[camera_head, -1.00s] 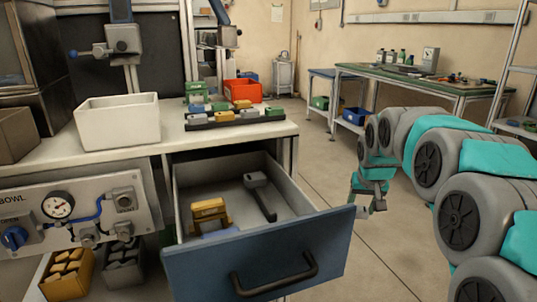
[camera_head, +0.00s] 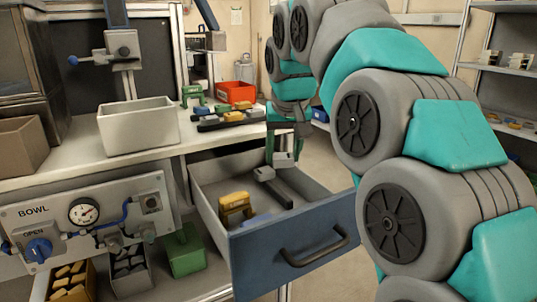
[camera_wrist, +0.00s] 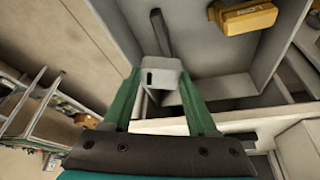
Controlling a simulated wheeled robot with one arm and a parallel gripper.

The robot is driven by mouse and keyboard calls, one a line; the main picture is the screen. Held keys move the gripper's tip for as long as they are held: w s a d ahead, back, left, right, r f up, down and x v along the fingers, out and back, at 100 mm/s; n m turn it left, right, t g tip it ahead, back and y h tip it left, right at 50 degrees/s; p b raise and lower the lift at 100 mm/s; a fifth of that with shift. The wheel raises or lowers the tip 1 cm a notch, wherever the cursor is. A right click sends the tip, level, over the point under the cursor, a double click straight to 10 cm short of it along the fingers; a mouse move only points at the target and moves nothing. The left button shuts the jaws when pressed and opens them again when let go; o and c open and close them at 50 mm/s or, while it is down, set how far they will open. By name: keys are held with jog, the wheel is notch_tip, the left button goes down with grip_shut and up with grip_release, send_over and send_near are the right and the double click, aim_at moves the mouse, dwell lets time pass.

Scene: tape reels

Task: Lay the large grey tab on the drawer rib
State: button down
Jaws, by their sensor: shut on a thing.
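A grey tab (camera_head: 283,160) is in my gripper (camera_head: 284,152), above the right side of the open drawer. In the wrist view the light grey tab (camera_wrist: 162,75) sits between the green fingertips of my gripper (camera_wrist: 160,82), which is shut on it. A dark grey bar, which looks like the drawer rib (camera_head: 281,190), lies on the drawer floor with a grey block at its far end. The bar also shows just beyond the tab in the wrist view (camera_wrist: 160,32). I cannot tell whether the tab touches it.
The blue-fronted drawer (camera_head: 290,254) stands open, with a yellow piece (camera_head: 236,204) and a blue piece (camera_head: 257,220) inside. The bench above holds a white bin (camera_head: 138,128), a dark rack with coloured pieces (camera_head: 230,122) and a red crate (camera_head: 236,92). A green bin (camera_head: 186,253) stands below.

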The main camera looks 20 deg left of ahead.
aim_at(282, 192)
jog(key=shift+w+f+b, duration=0.1)
jog(key=shift+f+b, duration=1.8)
jog(key=shift+f, duration=1.45)
jog(key=shift+d+f+b, duration=0.1)
jog(key=shift+f+b, duration=0.2)
jog(key=shift+f, duration=0.3)
jog(key=shift+c, duration=0.6)
grip_release()
jog(key=shift+r, duration=0.2)
